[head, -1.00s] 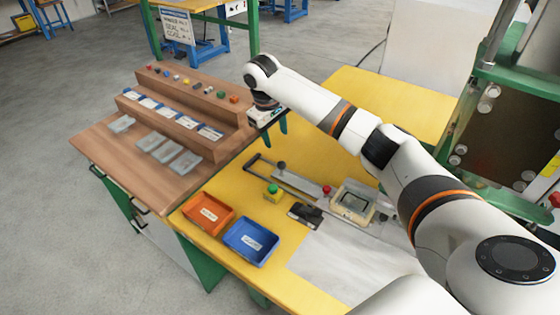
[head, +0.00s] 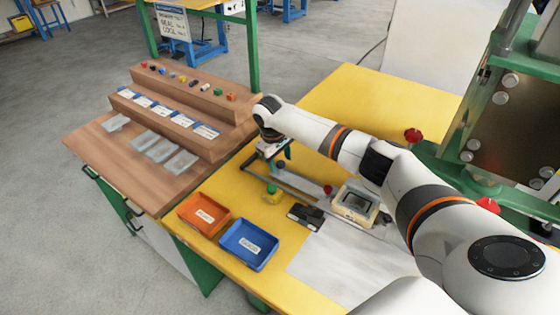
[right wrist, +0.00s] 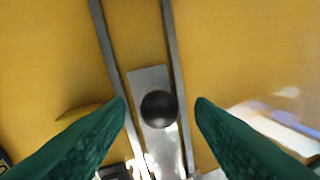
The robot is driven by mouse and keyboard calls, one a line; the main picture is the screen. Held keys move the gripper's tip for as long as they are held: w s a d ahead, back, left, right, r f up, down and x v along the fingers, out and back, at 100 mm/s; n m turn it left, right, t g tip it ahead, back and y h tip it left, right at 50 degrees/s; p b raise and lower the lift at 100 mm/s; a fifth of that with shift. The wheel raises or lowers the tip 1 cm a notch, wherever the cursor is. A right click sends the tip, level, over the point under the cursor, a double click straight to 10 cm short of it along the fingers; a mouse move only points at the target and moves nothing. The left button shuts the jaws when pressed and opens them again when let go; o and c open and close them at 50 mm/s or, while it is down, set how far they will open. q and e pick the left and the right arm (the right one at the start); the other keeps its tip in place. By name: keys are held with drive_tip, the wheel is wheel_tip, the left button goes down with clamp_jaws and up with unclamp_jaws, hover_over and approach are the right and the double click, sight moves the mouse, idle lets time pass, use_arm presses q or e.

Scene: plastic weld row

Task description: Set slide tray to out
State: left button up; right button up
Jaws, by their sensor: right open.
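The slide tray's grey metal plate (head: 308,186) lies between two thin rails on the yellow bench in the head view. In the right wrist view the plate (right wrist: 150,80) carries a round black knob (right wrist: 158,108). My right gripper (head: 279,164) is low over this end of the slide, and its fingers partly hide the knob in the head view. In the right wrist view its two green fingers are open, one on each side of the knob, with gaps on both sides. Whether the fingertips are down at knob height is hard to tell. My left gripper is not in view.
A beige fixture (head: 355,204) sits at the slide's right end. A green button (head: 272,192) and a black block (head: 305,216) are close in front. Orange (head: 203,214) and blue (head: 249,244) bins stand at the front left. A brown stepped rack (head: 180,105) is to the left.

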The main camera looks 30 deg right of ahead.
drive_tip(key=shift+d+f, duration=0.1)
drive_tip(key=shift+f, duration=0.3)
drive_tip(key=shift+c, duration=0.3)
